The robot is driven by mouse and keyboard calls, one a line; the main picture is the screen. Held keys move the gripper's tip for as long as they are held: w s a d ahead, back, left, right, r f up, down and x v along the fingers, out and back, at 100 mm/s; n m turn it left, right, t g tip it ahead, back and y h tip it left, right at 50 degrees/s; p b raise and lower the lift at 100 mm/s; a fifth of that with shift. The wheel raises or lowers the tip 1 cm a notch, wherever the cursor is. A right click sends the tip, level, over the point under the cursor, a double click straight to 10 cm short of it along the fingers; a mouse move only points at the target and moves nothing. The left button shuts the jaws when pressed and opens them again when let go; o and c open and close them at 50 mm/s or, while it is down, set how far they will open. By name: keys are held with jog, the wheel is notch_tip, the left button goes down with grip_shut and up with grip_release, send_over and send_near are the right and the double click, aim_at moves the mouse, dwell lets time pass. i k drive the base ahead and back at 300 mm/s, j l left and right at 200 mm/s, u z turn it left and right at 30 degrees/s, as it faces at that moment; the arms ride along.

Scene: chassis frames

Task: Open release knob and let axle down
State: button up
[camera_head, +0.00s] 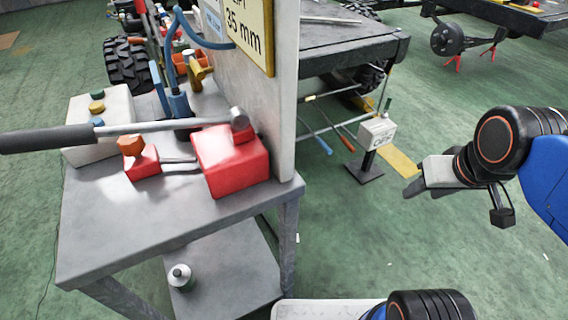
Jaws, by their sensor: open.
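A small red block (142,168) stands on the grey bench with an orange knob (131,145) on top, which looks like the release knob. Two thin pipes join it to a larger red pump body (231,163). A long lever (150,127) with a dark grip reaches left from the pump, passing above the knob. A dark hub (455,40) at the top right, near red stands, may belong to the axle; I cannot tell. My gripper (412,188) is open and empty over the floor, well right of the bench and knob.
The grey bench (100,232) has a lower shelf with a bottle (181,278). A tall panel (285,110) with a yellow "35 mm" sign stands at its right edge, between knob and gripper. A white box (376,132) stands on a post. Green floor is clear around my gripper.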

aim_at(130, 144)
jog(key=i+l+u, duration=0.1)
jog(key=l+u, duration=0.35)
jog(key=l, duration=0.25)
jog(key=l+u, duration=0.5)
jog(key=l, duration=0.2)
